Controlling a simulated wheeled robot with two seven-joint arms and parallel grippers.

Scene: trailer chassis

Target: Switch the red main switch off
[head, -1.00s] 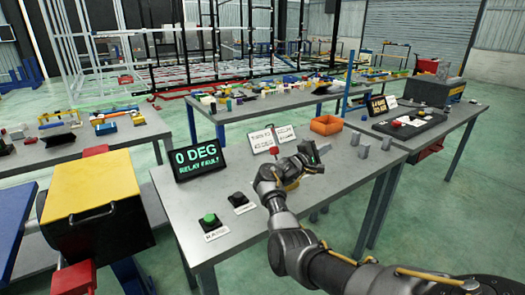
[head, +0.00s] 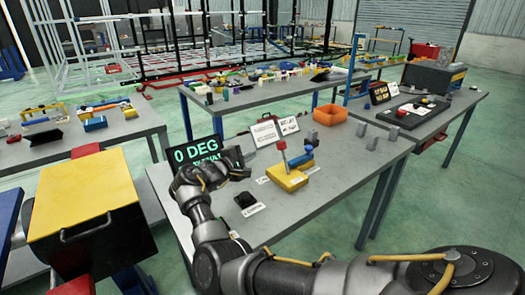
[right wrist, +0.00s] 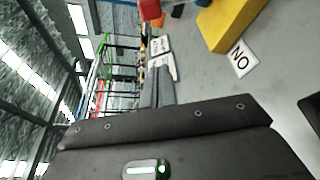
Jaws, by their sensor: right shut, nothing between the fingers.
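The main switch is a yellow box (head: 286,181) with a red-knobbed lever (head: 282,147) standing up from it and a blue part (head: 301,159) beside it, on the grey table. In the right wrist view the yellow box (right wrist: 232,20) and a red piece (right wrist: 150,9) show at the top edge, with a label (right wrist: 240,58) that reads ON, turned over. My right gripper (head: 236,156) is shut and empty, left of the switch and apart from it, in front of the display. Its fingers (right wrist: 158,88) also show in the right wrist view. My left gripper is not in view.
A display (head: 197,151) reading 0 DEG stands behind my right gripper. A black unit (head: 246,200) with a label lies near the front edge. White sign cards (head: 265,132), an orange bin (head: 330,114) and grey blocks (head: 361,130) stand behind and right. The table's right front is clear.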

